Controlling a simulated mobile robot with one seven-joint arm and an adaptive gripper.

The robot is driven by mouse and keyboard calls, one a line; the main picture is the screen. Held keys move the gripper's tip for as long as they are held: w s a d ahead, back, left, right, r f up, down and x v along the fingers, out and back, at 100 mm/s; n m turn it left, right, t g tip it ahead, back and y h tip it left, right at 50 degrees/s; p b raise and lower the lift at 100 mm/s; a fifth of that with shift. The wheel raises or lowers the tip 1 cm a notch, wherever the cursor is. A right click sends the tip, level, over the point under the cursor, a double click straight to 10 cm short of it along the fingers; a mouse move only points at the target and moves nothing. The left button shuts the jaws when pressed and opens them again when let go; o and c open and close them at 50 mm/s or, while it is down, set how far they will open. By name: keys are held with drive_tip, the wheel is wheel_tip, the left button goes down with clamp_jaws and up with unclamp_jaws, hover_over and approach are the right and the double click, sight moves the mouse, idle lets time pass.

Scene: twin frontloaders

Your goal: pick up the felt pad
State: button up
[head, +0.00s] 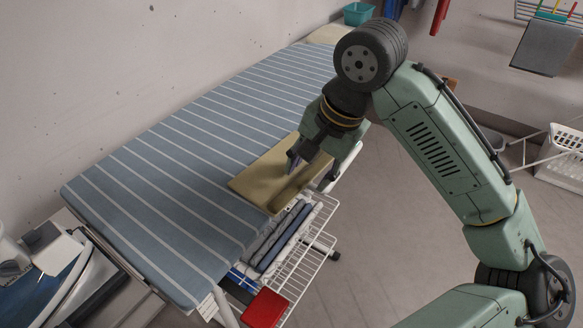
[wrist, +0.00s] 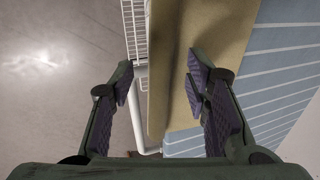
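The felt pad, which I take to be the flat tan piece (head: 262,180), lies along the near right edge of the striped ironing board (head: 165,160). A raised or bent strip runs along its outer side. In the wrist view the felt pad (wrist: 222,28) spans the top middle. My gripper (head: 310,172) is over the pad's outer side. In the wrist view my gripper (wrist: 160,72) is open, one finger over the pad and the other outside its edge, over the floor side. I cannot tell whether either finger touches the pad.
A white wire rack (head: 305,255) with folded blue cloths (head: 282,238) sits below the board edge. A red item (head: 264,308) lies at its front. An iron-like appliance (head: 55,255) stands at the left. A teal bin (head: 357,13) is at the back. Floor at right is open.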

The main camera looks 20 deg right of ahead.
clamp_jaws()
idle(0.3)
idle(0.3)
